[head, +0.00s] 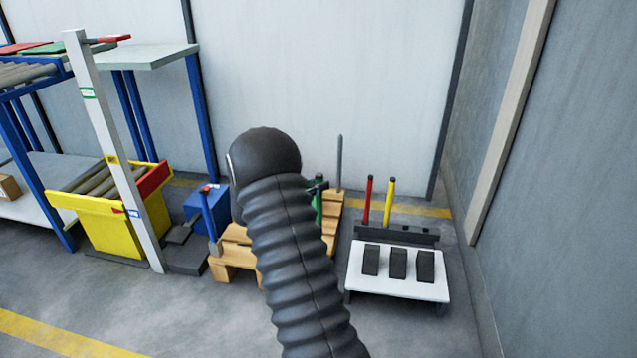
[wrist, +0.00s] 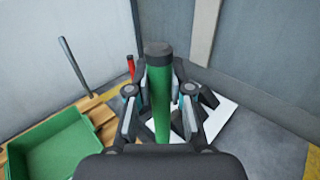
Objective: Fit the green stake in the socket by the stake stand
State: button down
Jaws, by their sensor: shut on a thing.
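The green stake (wrist: 161,105) with a dark cap stands roughly upright between the fingers of my gripper (wrist: 160,92) in the wrist view. My gripper is shut on it. In the head view my arm hides much of the gripper, but part of the green stake (head: 319,207) shows just right of the arm, in front of the pallet. A red stake (head: 368,200) and a yellow stake (head: 389,202) stand upright in the dark stake stand (head: 400,237) to the right. The red stake also shows behind the gripper in the wrist view (wrist: 131,67). I cannot make out the socket or the stake's lower end.
A low white table (head: 390,286) with three dark blocks stands before the stand. A wooden pallet (head: 237,253) bears a green tray (wrist: 62,150) and a grey pole (head: 339,163). A yellow bin (head: 110,235) and white post (head: 110,150) stand left. Walls close the back and right.

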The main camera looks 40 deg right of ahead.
aim_at(318, 207)
jog(key=shift+f+b, duration=0.45)
jog(key=shift+f, duration=0.75)
jog(key=shift+f+b, duration=1.2)
jog(key=shift+f, duration=1.55)
dwell(1.0)
jog(key=shift+f, duration=1.25)
jog(key=c, duration=1)
grip_release()
jog(key=shift+o, duration=0.2)
jog(key=a, duration=1.2)
jog(key=shift+w, duration=0.45)
